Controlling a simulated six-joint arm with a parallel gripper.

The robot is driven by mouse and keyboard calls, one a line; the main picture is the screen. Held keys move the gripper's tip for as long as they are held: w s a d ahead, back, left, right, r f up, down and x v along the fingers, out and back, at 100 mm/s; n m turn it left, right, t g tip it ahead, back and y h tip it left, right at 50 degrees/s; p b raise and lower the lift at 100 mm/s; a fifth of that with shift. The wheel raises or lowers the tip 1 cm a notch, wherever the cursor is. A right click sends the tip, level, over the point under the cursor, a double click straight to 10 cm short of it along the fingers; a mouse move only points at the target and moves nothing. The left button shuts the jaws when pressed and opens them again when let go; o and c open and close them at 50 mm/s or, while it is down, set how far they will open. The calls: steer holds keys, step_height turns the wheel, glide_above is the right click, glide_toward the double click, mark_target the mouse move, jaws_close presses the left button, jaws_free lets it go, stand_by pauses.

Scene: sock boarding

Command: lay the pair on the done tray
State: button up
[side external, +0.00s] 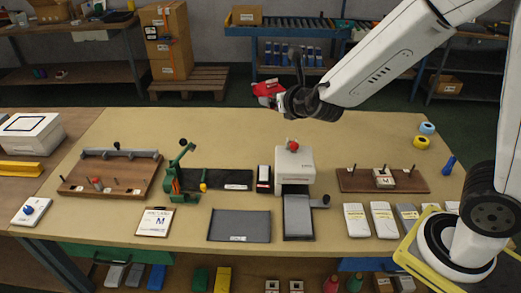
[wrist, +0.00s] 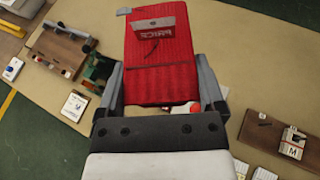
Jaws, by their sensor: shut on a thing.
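The pair is a folded red knit bundle (wrist: 160,75) with a printed band across it, filling the upper middle of the wrist view. My gripper (wrist: 161,88) is shut on it, with one grey finger at each side. In the side external view the red pair (side external: 266,89) is held high above the back of the table, and my gripper (side external: 281,99) is partly hidden by the wrist. A flat dark grey tray (side external: 240,226) lies empty at the table's front middle; its label is too small to read, so I cannot tell whether it is the done tray.
A white machine (side external: 293,165) with a red knob stands mid-table, a grey plate (side external: 298,215) in front. A green press (side external: 180,175) and pegged board (side external: 110,175) are left. Another pegged board (side external: 350,181) and several white packets (side external: 357,220) are right. The table's back is clear.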

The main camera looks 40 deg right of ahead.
steer(key=s+a+f+n+y, duration=0.1)
steer(key=a+f, duration=0.2)
steer(key=f, duration=0.6)
steer(key=a+f+n+y, duration=0.1)
steer(key=a+f, duration=0.2)
steer(key=f, duration=0.5)
steer(key=shift+s+a+f+t+y, duration=0.2)
steer(key=shift+s+f+t+y, duration=0.15)
steer(key=shift+s+t+y, duration=0.05)
steer(key=w+f, duration=0.2)
steer(key=w, duration=0.2)
steer(key=w+a+f, duration=0.1)
steer(key=w+f, duration=0.2)
steer(key=w, duration=0.1)
steer(key=w+f, duration=0.3)
steer(key=w, duration=0.1)
steer(key=shift+a, duration=0.2)
steer(key=shift+w+f, duration=0.35)
steer(key=shift+w, duration=0.05)
